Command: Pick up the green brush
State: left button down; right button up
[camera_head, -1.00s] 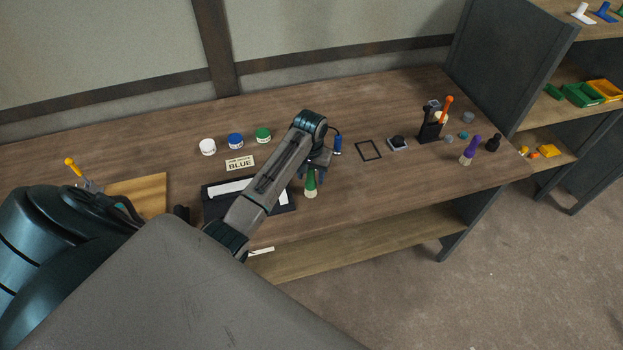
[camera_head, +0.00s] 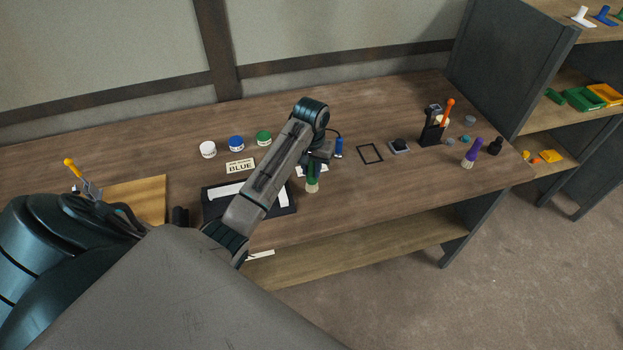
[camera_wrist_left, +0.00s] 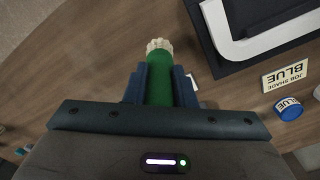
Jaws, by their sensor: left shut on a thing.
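The green brush (camera_head: 312,180) has a green handle and pale bristles that point down in the head view. My left gripper (camera_head: 317,158) is shut on its handle above the table, right of the black tray. The left wrist view shows the green brush (camera_wrist_left: 159,82) between the two dark fingers of the left gripper (camera_wrist_left: 159,88), bristles beyond the fingertips. The wrist and fingers hide the upper handle in the head view. My right gripper is not in view.
The black tray (camera_head: 211,208) holds a white piece. A "BLUE" card (camera_head: 240,166) and white, blue and green jars (camera_head: 236,143) stand behind it. A small blue item (camera_head: 338,148) is just right of the gripper. A purple brush (camera_head: 472,153) and dark holder (camera_head: 431,132) stand farther right.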

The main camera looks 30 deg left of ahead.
pick_arm(q)
jog(key=s+d+r+p, duration=0.1)
jog(key=s+d, duration=0.5)
jog(key=s, duration=0.9)
jog(key=shift+p, duration=0.9)
jog(key=shift+w, duration=0.1)
